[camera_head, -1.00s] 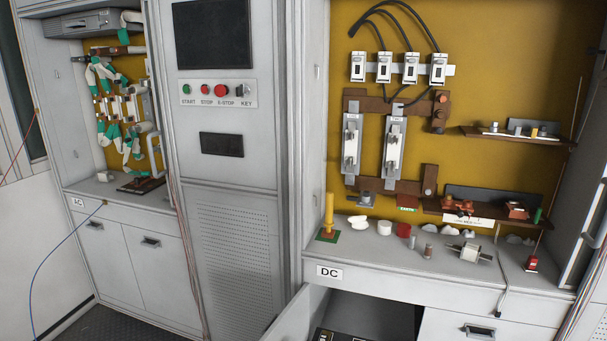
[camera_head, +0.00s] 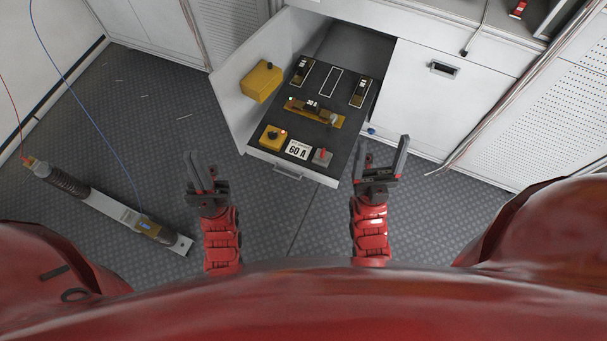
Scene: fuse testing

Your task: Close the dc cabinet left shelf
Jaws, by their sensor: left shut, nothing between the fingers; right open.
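The dc cabinet left shelf (camera_head: 317,136) is pulled out from the cabinet over the floor. It has a black top, a light front edge and a front handle (camera_head: 288,172). Fuse parts and a "60 A" label lie on it. The left cabinet door (camera_head: 228,98) stands open to the left of the shelf. My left gripper (camera_head: 202,160) is shut and empty, left of the shelf and apart from it. My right gripper (camera_head: 384,160) is open and empty, just right of the shelf's front corner; I cannot tell whether it touches.
A yellow box (camera_head: 262,80) is beside the shelf at the open door. The right cabinet door (camera_head: 435,100) is shut. A long device with a coil (camera_head: 115,208) lies on the floor at the left, with cables. The dark floor (camera_head: 290,220) in front is clear.

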